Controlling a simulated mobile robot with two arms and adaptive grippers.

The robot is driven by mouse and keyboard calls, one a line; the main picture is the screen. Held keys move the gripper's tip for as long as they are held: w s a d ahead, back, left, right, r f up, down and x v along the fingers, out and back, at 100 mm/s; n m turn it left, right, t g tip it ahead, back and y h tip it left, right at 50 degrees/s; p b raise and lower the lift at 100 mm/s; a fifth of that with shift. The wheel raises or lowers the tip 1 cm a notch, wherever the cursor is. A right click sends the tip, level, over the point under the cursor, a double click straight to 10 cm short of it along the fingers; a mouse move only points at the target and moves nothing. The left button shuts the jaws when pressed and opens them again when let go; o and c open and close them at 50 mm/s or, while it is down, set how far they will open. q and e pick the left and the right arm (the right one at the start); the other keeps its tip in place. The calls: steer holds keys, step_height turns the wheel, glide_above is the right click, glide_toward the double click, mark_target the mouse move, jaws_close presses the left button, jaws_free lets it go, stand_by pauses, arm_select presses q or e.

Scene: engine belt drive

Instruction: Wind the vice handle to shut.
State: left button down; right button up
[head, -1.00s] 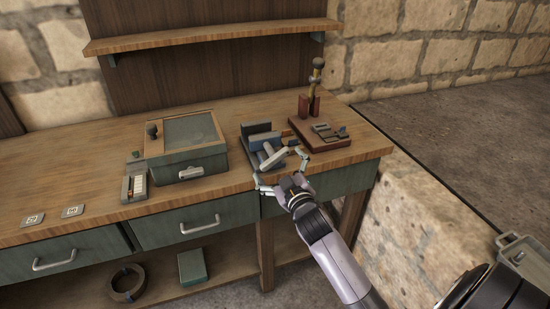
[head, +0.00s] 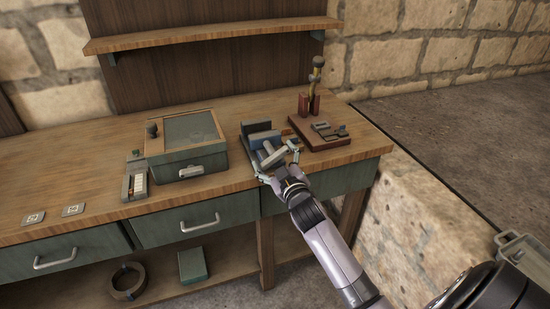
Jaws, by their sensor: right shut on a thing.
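The vice (head: 262,137) stands on the wooden bench near its front edge, with a blue-grey jaw block on a dark base. Its pale grey handle (head: 273,158) is at the front, slanting up to the right. My right gripper (head: 279,163) reaches in from the lower right with its fingers around the handle, shut on it. The fingers partly cover the handle and the front of the vice. The gap between the vice jaws is hard to make out at this size. My left gripper is not in view.
A green box with a glass lid (head: 187,148) stands left of the vice. Drawer handles (head: 200,223) stick out below the bench top.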

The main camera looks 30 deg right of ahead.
steer(key=c, duration=0.4)
